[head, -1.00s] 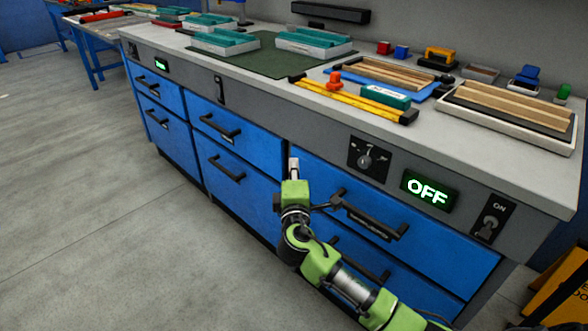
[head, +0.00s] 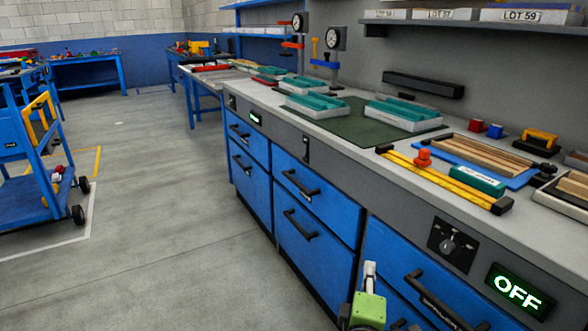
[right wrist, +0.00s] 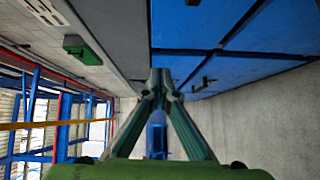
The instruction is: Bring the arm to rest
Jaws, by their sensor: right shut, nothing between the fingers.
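My right gripper (head: 370,268) shows at the bottom of the head view, in front of the blue drawer fronts. It is shut and empty. In the right wrist view its two fingers (right wrist: 160,78) meet at their tips, with drawer fronts and the floor beyond. Most of the right arm is below the head view's edge. My left gripper is in neither view.
The workbench (head: 345,150) with blue drawers (head: 310,236) and black handles runs along the right. A rotary knob (head: 450,245) and a lit OFF display (head: 518,291) are on its front. A blue cart (head: 35,165) stands left; open floor (head: 160,235) lies between.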

